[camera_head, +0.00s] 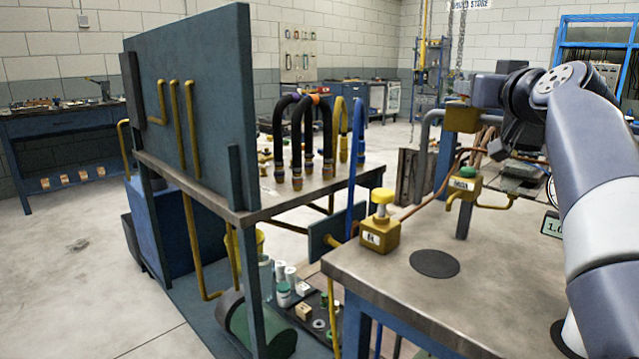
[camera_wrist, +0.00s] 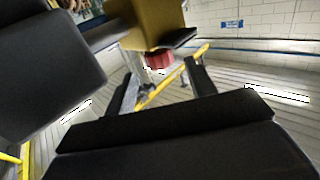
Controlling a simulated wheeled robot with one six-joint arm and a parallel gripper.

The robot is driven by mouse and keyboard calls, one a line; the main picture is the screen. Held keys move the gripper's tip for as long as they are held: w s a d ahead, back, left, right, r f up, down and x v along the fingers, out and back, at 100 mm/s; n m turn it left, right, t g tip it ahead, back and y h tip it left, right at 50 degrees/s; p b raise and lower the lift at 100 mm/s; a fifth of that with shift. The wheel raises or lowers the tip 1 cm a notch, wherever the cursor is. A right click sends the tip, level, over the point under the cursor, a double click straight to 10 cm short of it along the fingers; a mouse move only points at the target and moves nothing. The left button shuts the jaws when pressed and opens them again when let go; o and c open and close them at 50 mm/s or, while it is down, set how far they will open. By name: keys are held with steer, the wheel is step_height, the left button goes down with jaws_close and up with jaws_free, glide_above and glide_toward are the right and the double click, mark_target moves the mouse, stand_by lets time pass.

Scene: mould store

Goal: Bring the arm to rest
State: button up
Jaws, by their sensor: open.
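My arm (camera_head: 595,170) rises from the right edge of the head view and bends over at the top, with its dark wrist above the right-hand bench. My gripper's fingers cannot be made out clearly in the head view. In the wrist view my gripper (camera_wrist: 161,72) shows its two dark fingers spread apart, with nothing between them. A mustard-yellow block (camera_wrist: 148,24) shows beyond the fingers, at the top of the wrist view. A small red thing (camera_wrist: 160,60) lies further off; I cannot tell what it is.
The right-hand bench (camera_head: 470,310) carries a yellow valve block (camera_head: 380,232), a black disc (camera_head: 435,263) and a tagged yellow block (camera_head: 463,184) with pipes under the arm. A rack with a blue panel (camera_head: 195,90) and dark hoses (camera_head: 326,130) stands left. Open floor (camera_head: 70,270) lies far left.

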steer(key=w, duration=0.7)
steer(key=shift+a+r+p, duration=0.1)
steer(key=shift+p, duration=0.3)
steer(key=shift+r+m+h+p, duration=0.35)
steer(key=shift+h+p, duration=0.35)
steer(key=shift+p, duration=0.4)
steer(key=shift+d+f+m+h+p, duration=0.1)
steer(key=shift+d+m+h+p, duration=0.15)
steer(key=shift+p, duration=0.65)
steer(key=h+p, duration=0.1)
steer(key=p, duration=0.2)
steer(key=m+p, duration=0.1)
steer(key=p, duration=0.3)
steer(key=shift+w+h+p, duration=0.25)
steer(key=shift+h+p, duration=0.05)
steer(key=shift+h, duration=0.05)
steer(key=h+p, duration=0.1)
steer(key=p, duration=0.4)
steer(key=m+h+p, duration=0.1)
steer(key=p, duration=0.4)
steer(key=shift+s+m+g, duration=0.2)
steer(key=shift+m+g, duration=0.1)
steer(key=shift+g, duration=0.1)
steer(key=shift+s+d+f+m+g+h+p, duration=0.15)
steer(key=shift+m+h+p, duration=0.25)
steer(key=shift+p, duration=0.55)
steer(key=shift+a+r+m+g+h+p, duration=0.1)
steer(key=shift+m+g+h+p, duration=0.1)
steer(key=shift+h+p, duration=0.5)
